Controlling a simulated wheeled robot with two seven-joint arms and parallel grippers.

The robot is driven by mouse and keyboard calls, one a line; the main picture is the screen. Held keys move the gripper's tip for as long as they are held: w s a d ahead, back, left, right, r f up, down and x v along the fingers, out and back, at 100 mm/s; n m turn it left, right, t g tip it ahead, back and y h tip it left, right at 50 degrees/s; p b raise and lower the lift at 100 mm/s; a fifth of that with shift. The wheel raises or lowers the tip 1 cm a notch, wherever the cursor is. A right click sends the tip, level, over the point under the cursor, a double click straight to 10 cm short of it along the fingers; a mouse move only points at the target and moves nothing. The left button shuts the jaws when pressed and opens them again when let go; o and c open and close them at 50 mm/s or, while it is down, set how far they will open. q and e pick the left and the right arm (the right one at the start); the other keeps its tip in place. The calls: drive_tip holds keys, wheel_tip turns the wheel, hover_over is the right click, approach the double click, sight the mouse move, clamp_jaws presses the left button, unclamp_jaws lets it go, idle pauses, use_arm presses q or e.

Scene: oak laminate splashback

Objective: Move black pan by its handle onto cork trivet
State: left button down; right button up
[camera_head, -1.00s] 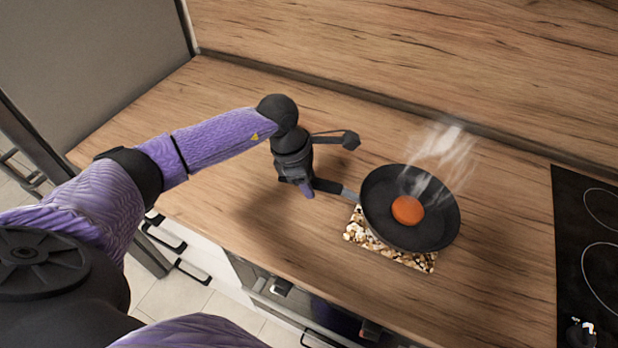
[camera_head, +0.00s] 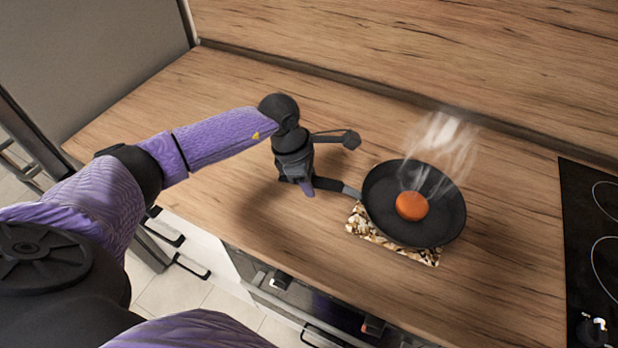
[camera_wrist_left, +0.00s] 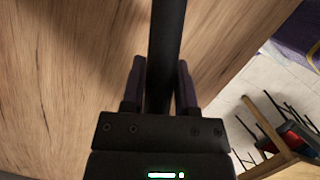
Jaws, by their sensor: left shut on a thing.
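The black pan (camera_head: 385,190) is in the head view, right of centre, with an orange round food piece (camera_head: 411,206) in it and steam above. It overlaps the cork trivet (camera_head: 392,250), whose speckled front part shows below the pan; the rest is hidden. I cannot tell whether the pan touches the trivet. My left gripper (camera_head: 309,187) is shut on the pan's handle (camera_head: 329,184), left of the pan. In the left wrist view the dark handle (camera_wrist_left: 167,50) runs between the two fingers. My right gripper is not in view.
The wooden worktop (camera_head: 240,85) is clear to the left and behind the pan. A black hob (camera_head: 590,230) lies at the right edge. The wooden splashback (camera_head: 450,60) runs along the back. Drawers with handles sit below the front edge.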

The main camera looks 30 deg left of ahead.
use_arm(q)
drive_tip(key=shift+d, duration=0.15)
drive_tip(key=shift+f+b, duration=0.55)
drive_tip(key=shift+f, duration=0.1)
idle(0.6)
drive_tip(key=shift+c, duration=1.4)
unclamp_jaws()
drive_tip(key=shift+s, duration=0.1)
drive_tip(key=shift+s+a, duration=0.45)
drive_tip(key=shift+a, duration=0.6)
drive_tip(key=shift+s+a, duration=0.4)
drive_tip(key=shift+a, duration=0.7)
drive_tip(key=shift+s+a, duration=0.45)
drive_tip(key=shift+a, duration=0.6)
drive_tip(key=shift+r, duration=0.1)
